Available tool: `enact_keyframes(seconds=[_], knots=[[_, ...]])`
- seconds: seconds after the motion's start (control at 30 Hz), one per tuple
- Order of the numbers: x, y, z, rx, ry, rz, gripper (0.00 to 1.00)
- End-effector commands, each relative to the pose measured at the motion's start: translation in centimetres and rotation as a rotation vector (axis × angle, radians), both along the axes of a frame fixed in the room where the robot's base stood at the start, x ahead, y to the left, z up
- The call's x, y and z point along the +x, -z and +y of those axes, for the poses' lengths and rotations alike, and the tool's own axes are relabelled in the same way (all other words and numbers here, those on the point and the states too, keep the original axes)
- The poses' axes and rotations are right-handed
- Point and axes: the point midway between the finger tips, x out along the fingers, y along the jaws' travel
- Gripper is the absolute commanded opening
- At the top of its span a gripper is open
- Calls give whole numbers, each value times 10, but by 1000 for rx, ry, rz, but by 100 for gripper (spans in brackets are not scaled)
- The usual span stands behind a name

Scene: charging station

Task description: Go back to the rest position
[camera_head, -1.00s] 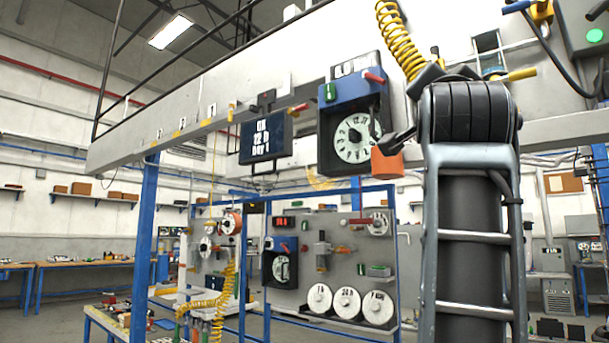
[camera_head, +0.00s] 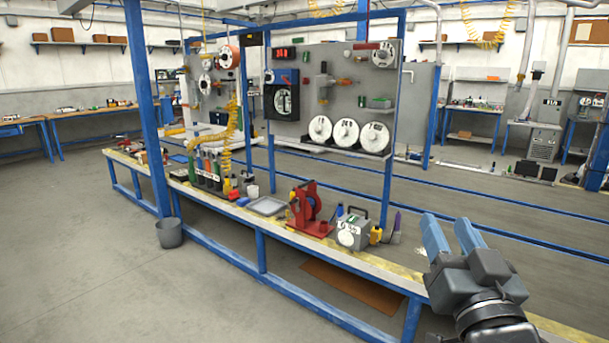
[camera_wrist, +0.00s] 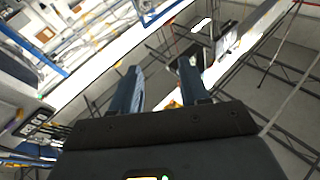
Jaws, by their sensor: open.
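My gripper (camera_head: 452,236) shows at the lower right of the head view, above the right part of the long bench. Its two blue fingers are apart, with nothing between them. In the wrist view my gripper (camera_wrist: 160,85) also has its fingers spread and empty. Behind them the wrist view shows a tilted scene of roof beams, a ceiling lamp (camera_wrist: 202,24) and white wall.
The long bench (camera_head: 345,273) holds a grey box (camera_head: 351,232), a red stand (camera_head: 307,208), a grey tray (camera_head: 267,206) and several bottles. A blue post (camera_head: 147,110) rises at its left. A grey bucket (camera_head: 169,233) stands on the floor. The floor at left is clear.

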Motion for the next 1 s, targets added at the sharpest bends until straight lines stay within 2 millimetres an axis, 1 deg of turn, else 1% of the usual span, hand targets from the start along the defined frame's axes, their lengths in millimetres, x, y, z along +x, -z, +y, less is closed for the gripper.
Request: enact_keyframes(seconds=[0.03, 0.1, 0.17, 0.2, 0.27, 0.3, 0.37, 0.4, 0.47, 0.5, 0.57, 0.6, 0.73, 0.87, 0.9, 1.0], knots=[[-14, 22, -2, -17, -4, 32, 45], [-34, 47, -4, -38, -12, 64, 45], [-52, 67, -6, -54, -18, 92, 45], [-64, 79, -7, -64, -23, 109, 45], [-83, 96, -8, -78, -29, 136, 45], [-97, 107, -9, -86, -34, 155, 45], [-117, 122, -10, -97, -39, 182, 45], [-130, 131, -11, -104, -43, 198, 45], [-152, 144, -13, -113, -47, 226, 45], [-166, 151, -13, -119, -51, 244, 45], [-187, 161, -14, -124, -55, 270, 45], [-202, 167, -15, -129, -57, 288, 45], [-249, 182, -16, -138, -63, 345, 45], [-295, 190, -17, -142, -63, 401, 45], [-309, 191, -17, -143, -63, 419, 45], [-343, 192, -17, -143, -60, 461, 45]])
